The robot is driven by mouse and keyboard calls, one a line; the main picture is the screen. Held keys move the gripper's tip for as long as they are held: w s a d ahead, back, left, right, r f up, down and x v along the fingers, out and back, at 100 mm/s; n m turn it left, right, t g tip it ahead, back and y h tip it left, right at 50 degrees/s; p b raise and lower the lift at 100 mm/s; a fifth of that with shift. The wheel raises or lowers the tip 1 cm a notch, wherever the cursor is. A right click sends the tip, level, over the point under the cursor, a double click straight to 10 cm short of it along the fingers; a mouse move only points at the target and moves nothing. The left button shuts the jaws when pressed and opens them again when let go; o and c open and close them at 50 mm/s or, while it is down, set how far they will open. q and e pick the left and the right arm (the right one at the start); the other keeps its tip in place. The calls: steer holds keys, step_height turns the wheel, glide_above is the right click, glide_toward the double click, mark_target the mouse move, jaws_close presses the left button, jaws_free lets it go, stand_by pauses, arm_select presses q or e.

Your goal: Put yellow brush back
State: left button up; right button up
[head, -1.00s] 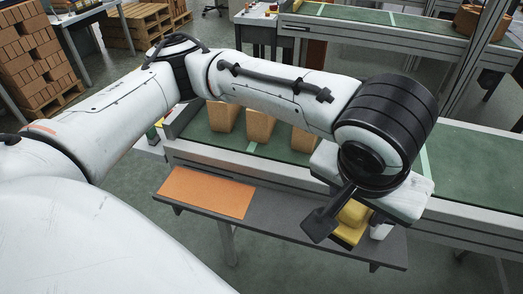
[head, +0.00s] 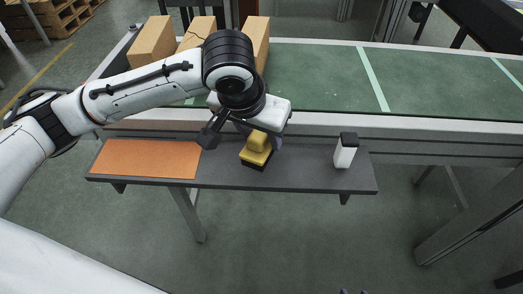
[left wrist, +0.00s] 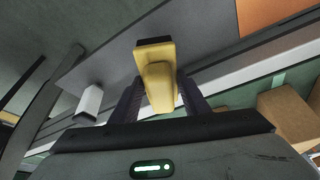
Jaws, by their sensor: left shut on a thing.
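The yellow brush (head: 257,146) has a yellow body and a dark underside. It is over the grey shelf (head: 310,178), between the orange mat and a white block-like item. My left gripper (head: 258,137) is shut on it, with a finger on each side. In the left wrist view the brush (left wrist: 157,78) lies between the two dark fingers (left wrist: 160,97). I cannot tell whether its underside touches the shelf. Two small dark tips at the bottom edge of the head view look like my right gripper (head: 354,291); the rest of it is out of frame.
The orange mat (head: 147,158) covers the shelf's left end. The white item with a black top (head: 345,152) stands near its right end. The shelf between brush and white item is clear.

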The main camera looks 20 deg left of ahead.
arm_select(q)
steer(key=shift+f+b, duration=0.3)
steer(key=shift+f, duration=1.6)
steer(key=shift+f, duration=0.1)
steer(key=o, duration=1.1)
steer(key=p+v, duration=0.2)
steer(key=v, duration=1)
